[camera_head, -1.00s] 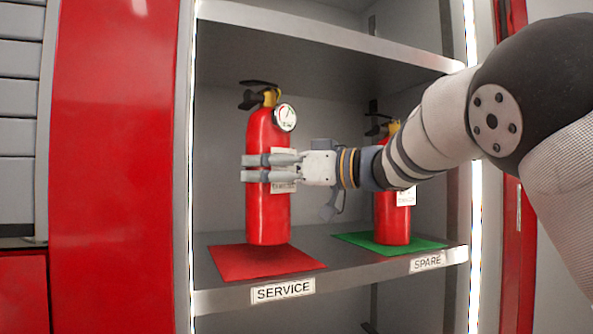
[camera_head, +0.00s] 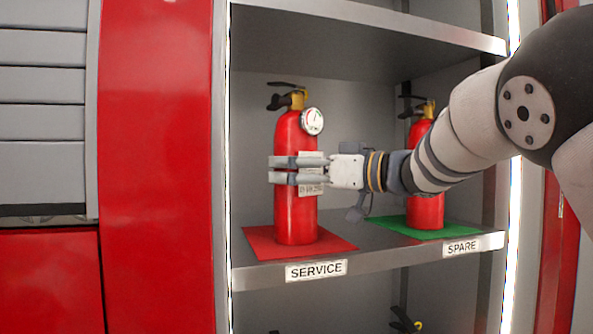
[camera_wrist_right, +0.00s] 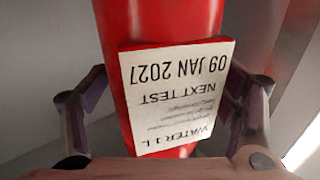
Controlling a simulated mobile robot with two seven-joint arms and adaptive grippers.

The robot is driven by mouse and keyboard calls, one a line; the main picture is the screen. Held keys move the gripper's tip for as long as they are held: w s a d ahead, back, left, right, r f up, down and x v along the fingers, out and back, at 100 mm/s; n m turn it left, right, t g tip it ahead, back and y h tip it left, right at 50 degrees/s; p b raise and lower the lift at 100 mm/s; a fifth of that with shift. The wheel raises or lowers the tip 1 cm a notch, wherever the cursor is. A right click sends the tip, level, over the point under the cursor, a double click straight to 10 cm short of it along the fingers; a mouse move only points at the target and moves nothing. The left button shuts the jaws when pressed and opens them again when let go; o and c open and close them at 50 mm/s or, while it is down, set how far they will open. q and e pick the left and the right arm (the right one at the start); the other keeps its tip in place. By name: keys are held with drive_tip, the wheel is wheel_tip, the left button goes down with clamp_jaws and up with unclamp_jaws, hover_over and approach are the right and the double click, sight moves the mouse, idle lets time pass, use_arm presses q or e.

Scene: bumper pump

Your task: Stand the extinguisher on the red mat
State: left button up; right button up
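A red extinguisher (camera_head: 296,215) with a black handle, a round gauge and a white label stands upright over the red mat (camera_head: 335,248) at the SERVICE sign. Its base appears to meet the mat; a very small gap cannot be ruled out. My right gripper (camera_head: 296,170) reaches in from the right and is shut on the extinguisher's body at mid height. In the right wrist view the extinguisher (camera_wrist_right: 150,20) lies between the fingers, with its label upside down, reading WATER 1 L, NEXT TEST 09 JAN 2027. My left gripper is not in view.
A second red extinguisher (camera_head: 425,211) stands on a green mat (camera_head: 385,222) at the SPARE sign (camera_head: 461,247), partly behind my right arm. An upper shelf (camera_head: 380,27) spans above. A black handle (camera_head: 405,321) shows below. The cabinet's lit left edge is beside the red mat.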

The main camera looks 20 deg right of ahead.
drive_tip(key=shift+w+f, duration=0.1)
drive_tip(key=shift+s+d, duration=0.25)
drive_tip(key=shift+d, duration=0.05)
drive_tip(key=v, duration=1.1)
drive_tip(key=shift+s, duration=0.2)
